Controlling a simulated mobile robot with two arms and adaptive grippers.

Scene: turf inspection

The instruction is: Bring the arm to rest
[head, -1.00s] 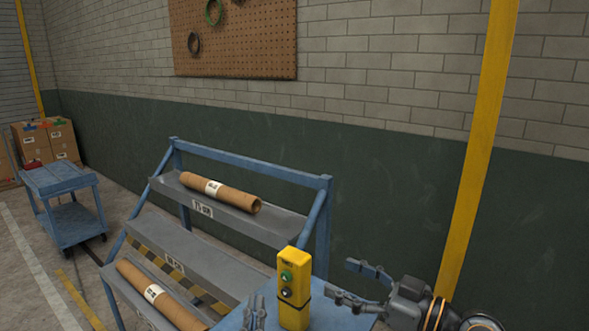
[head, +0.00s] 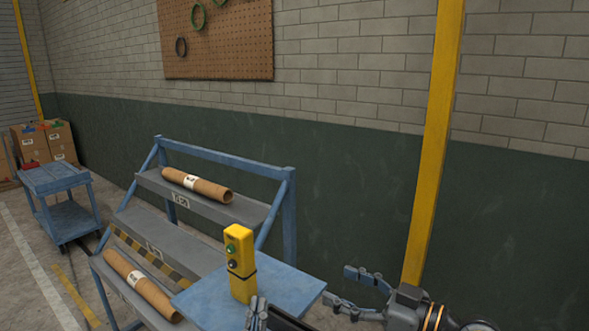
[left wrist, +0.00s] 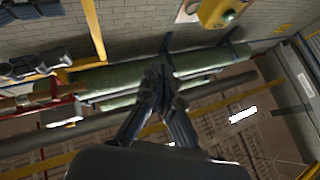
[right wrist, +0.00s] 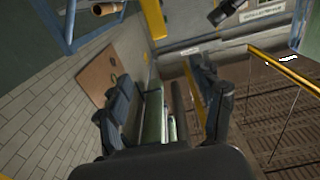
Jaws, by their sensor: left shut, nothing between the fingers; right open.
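My left gripper (head: 258,314) is at the bottom middle of the head view, just in front of the blue table top. Its fingers are together with nothing between them in the left wrist view (left wrist: 160,78). My right gripper (head: 340,287) is to the right of the table in the head view, held in the air with its fingers apart. It is open and empty in the right wrist view (right wrist: 172,90). Most of my left arm is out of the head view.
A yellow button box (head: 241,264) stands upright on the blue table (head: 283,291), close behind my left gripper. A stepped rack (head: 184,252) holds cardboard tubes (head: 197,187). A yellow post (head: 434,140) rises behind my right gripper. A blue cart (head: 55,180) stands far left.

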